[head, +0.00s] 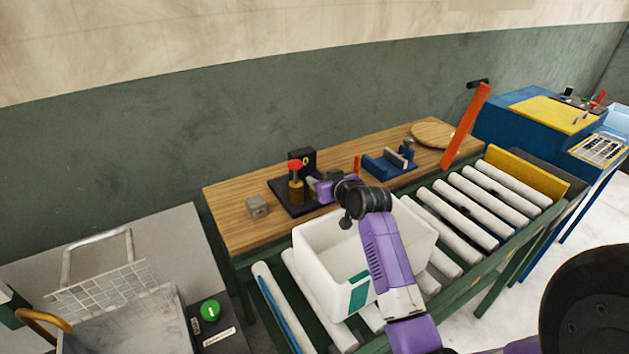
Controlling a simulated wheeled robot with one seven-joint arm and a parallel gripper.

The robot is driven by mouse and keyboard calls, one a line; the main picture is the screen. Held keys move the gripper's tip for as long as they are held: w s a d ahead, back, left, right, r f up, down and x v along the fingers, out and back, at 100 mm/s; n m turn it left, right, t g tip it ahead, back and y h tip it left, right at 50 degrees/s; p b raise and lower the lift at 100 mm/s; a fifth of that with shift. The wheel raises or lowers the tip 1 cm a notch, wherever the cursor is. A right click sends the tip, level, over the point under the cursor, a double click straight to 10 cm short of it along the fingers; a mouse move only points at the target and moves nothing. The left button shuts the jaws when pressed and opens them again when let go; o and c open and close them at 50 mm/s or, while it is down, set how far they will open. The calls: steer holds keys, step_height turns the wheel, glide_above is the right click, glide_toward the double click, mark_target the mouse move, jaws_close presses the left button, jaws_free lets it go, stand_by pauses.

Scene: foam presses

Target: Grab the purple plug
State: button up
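My purple and black arm reaches over the white bin to the wooden bench. My gripper (314,186) is at its far end, low over the bench, just right of a small device with a red top (295,180) on a black base plate (281,197). The fingers are small and partly hidden by the wrist, so I cannot see whether they are open or shut. I cannot make out a purple plug apart from the purple parts of my arm.
The white bin (419,240) stands on the roller conveyor (470,205) in front of the wooden bench (232,208). A wire basket (105,287) is at left.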

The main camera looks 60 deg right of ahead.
steer(key=shift+x, duration=1.15)
steer(key=shift+c, duration=0.5)
jaws_close()
steer(key=shift+r, duration=0.2)
